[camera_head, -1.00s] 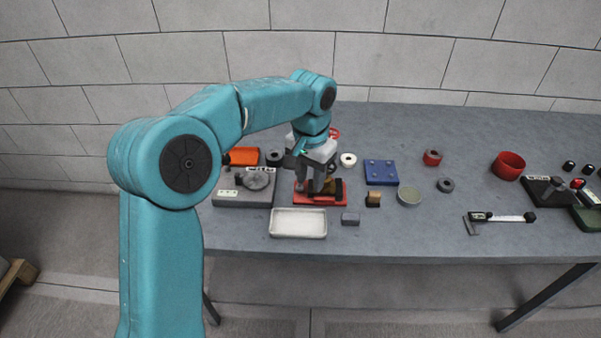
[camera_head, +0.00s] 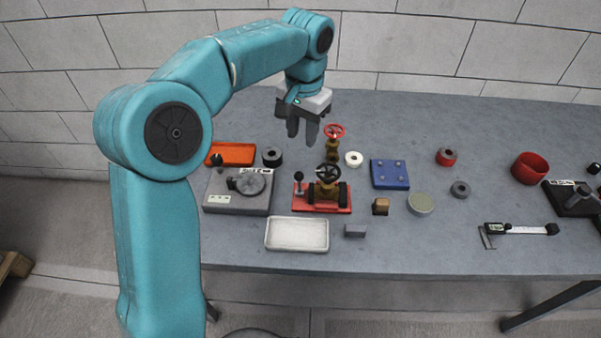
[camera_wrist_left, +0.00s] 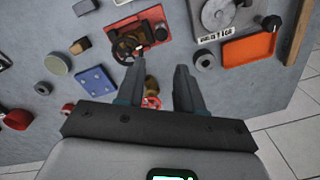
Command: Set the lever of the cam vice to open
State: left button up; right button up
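No part in view is clearly marked as the cam vice. A grey unit (camera_head: 238,202) with a round disc, a dark lever-like piece (camera_head: 234,184) and labels stands at the left; it also shows in the wrist view (camera_wrist_left: 228,17). A dark plate (camera_head: 565,199) with a grey handle and a label is cut by the right edge. I cannot tell which is the vice, or its lever setting. My left gripper (camera_head: 302,135) is open and empty, above the table behind the red-based valve (camera_head: 326,189). In the wrist view its fingers (camera_wrist_left: 162,68) are apart. My right gripper is not in view.
A white tray (camera_head: 297,234) lies at the front, an orange tray (camera_head: 232,153) at the back left. A red-wheeled valve (camera_head: 333,142), a blue plate (camera_head: 390,174), a caliper (camera_head: 520,230) and a red ring (camera_head: 529,168) stand around. The back right of the table is clear.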

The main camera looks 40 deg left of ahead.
aim_at(299, 173)
pick_arm(q)
jog(key=f, duration=1)
jog(key=f+b, duration=0.1)
jog(key=f, duration=0.4)
jog(key=shift+s+a+f, duration=0.15)
jog(key=shift+a+f, duration=0.1)
jog(key=shift+f, duration=0.05)
jog(key=shift+s+a+f, duration=0.1)
jog(key=shift+f, duration=0.25)
grip_shut()
